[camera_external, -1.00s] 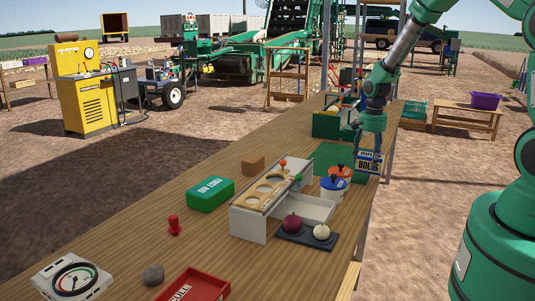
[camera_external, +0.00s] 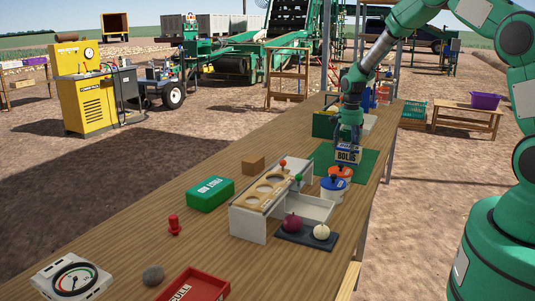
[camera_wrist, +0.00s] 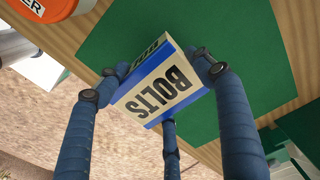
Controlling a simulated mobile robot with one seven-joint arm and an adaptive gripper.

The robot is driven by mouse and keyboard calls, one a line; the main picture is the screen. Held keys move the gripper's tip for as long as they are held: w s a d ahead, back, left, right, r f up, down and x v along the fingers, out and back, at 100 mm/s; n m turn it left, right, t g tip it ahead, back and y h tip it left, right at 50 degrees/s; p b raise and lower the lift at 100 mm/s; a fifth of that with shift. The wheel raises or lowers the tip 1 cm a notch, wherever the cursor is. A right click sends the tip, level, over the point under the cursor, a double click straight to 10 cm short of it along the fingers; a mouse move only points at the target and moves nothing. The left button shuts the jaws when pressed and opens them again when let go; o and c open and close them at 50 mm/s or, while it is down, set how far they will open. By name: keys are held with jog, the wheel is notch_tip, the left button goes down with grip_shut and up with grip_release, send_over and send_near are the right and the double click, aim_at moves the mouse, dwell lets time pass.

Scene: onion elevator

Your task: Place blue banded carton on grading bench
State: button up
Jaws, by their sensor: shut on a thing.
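The blue banded carton (camera_external: 347,154) is a small cream box with blue bands and the word BOLTS. My gripper (camera_external: 348,138) is shut on it from above, and the wrist view shows the fingers around the carton (camera_wrist: 160,85). The carton is over the green mat (camera_external: 370,164) on the wooden grading bench (camera_external: 130,238); I cannot tell whether its base touches the mat. The mat (camera_wrist: 255,50) also shows behind the carton in the wrist view.
A sizing rack (camera_external: 268,192), a green box (camera_external: 211,193) and a dark tray (camera_external: 293,238) with two onions stand nearer. A green bin (camera_external: 325,123) is beyond the mat.

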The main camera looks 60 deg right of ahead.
aim_at(346, 157)
jog(key=shift+w+d, duration=0.3)
jog(key=shift+w, duration=0.1)
jog(key=shift+f+b, duration=0.5)
jog(key=shift+f, duration=1.25)
jog(key=shift+f, duration=0.15)
jog(key=o, duration=1.4)
jog(key=shift+s, duration=0.1)
notch_tip(346, 157, up, 12)
jog(key=shift+r+p, duration=0.15)
jog(key=shift+p, duration=0.95)
